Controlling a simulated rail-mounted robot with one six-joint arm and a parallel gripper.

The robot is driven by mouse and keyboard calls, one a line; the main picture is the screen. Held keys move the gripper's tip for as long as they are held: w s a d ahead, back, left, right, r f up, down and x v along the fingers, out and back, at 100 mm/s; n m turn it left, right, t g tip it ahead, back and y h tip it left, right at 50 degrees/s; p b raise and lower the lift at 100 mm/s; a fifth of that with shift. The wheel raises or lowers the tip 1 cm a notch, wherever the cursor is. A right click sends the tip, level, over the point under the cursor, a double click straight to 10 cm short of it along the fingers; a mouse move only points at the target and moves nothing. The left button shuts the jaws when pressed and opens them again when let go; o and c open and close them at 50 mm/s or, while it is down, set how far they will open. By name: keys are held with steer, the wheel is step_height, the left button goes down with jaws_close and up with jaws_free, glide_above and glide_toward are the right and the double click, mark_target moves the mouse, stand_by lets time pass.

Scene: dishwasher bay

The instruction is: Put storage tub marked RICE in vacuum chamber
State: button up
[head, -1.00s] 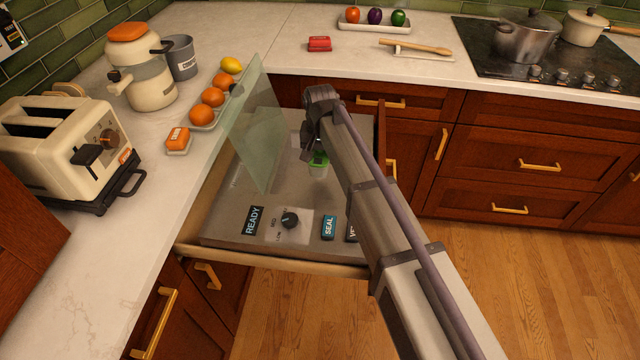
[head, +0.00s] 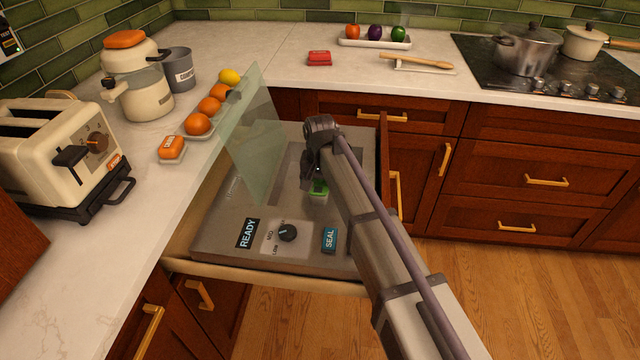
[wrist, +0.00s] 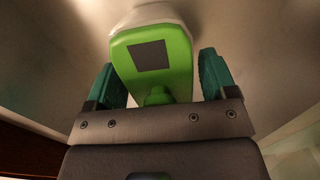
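The tub (head: 319,188) shows green in the head view, low over the grey chamber unit, partly hidden by my arm. In the wrist view the tub (wrist: 172,65) has a green lid with a blank-looking dark square and a pale body beyond it. No RICE wording is readable. My gripper (wrist: 160,72) has its teal fingers on either side of the lid; the left one meets its edge, with a slim gap showing at the right. In the head view my gripper (head: 316,180) is mostly hidden. The vacuum chamber (head: 215,240) sits in the pulled-out drawer, its glass lid (head: 255,135) raised.
The chamber's front has a READY display (head: 247,233), a dial (head: 287,232) and a SEAL button (head: 329,239). Oranges and a lemon on a tray (head: 208,125) and a toaster (head: 55,150) stand on the left counter. A red block (head: 319,58) lies on the back counter.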

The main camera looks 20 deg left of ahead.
steer(key=shift+o, duration=0.7)
steer(key=shift+r, duration=0.1)
step_height(320, 180, up, 12)
steer(key=p, duration=1.2)
steer(key=shift+r+p, duration=0.25)
steer(key=shift+p, duration=0.05)
steer(key=shift+f, duration=0.2)
steer(key=shift+d, duration=0.1)
